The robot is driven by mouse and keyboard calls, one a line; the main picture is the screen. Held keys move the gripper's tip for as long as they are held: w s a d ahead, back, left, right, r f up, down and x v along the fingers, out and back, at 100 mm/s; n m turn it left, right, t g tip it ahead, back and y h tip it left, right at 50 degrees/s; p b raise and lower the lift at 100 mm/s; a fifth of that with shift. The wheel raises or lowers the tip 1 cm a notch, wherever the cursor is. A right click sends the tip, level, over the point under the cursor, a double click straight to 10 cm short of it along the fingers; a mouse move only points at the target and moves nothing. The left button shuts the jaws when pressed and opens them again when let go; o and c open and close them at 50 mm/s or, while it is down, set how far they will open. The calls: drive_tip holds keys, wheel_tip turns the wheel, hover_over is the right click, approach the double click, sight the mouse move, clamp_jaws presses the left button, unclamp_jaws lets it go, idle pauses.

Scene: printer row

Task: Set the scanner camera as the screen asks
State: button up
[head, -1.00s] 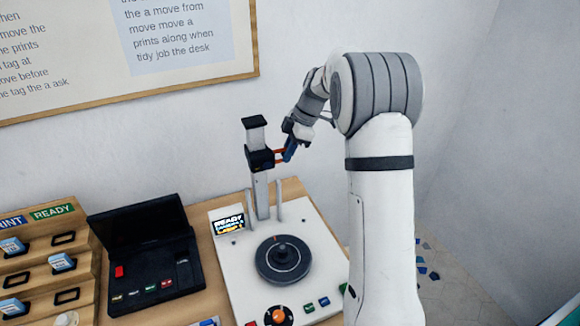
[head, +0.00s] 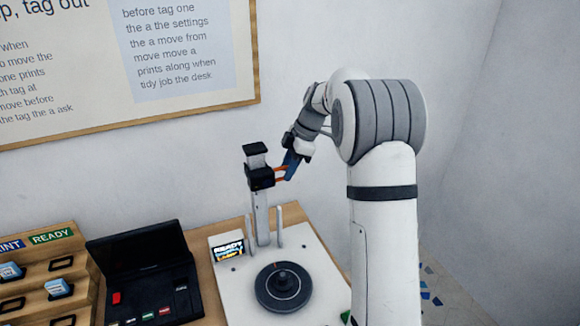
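The scanner camera (head: 260,178) is a black block on the pale upright post (head: 261,218) of the white scanner (head: 235,285). A black cap (head: 256,148) tops the post, a short gap above the block. My gripper (head: 280,173) reaches in from the right. Its two orange fingers meet the block's right side and appear closed on it; the exact contact is too small to see. A dark round turntable (head: 283,287) sits before the post.
A black open-lidded device (head: 145,270) with coloured buttons stands left of the scanner. A wooden rack (head: 40,275) with tags and a "READY" label is at far left. My arm covers the scanner's right side. A framed notice (head: 180,60) hangs behind.

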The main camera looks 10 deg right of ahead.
drive_tip(key=b+v, duration=0.1)
drive_tip(key=v, duration=0.6)
drive_tip(key=shift+d+r, duration=0.2)
drive_tip(key=shift+r, duration=0.15)
drive_tip(key=shift+s, duration=0.1)
drive_tip(key=s+a+f+m+t+h, duration=0.1)
drive_tip(key=s+f+m+h, duration=0.1)
drive_tip(key=s+m, duration=0.7)
drive_tip(key=s+f+m+t+h, duration=0.2)
drive_tip(key=s+m, duration=0.7)
drive_tip(key=s, duration=1.6)
drive_tip(key=shift+a+f, duration=0.4)
drive_tip(key=shift+f, duration=0.15)
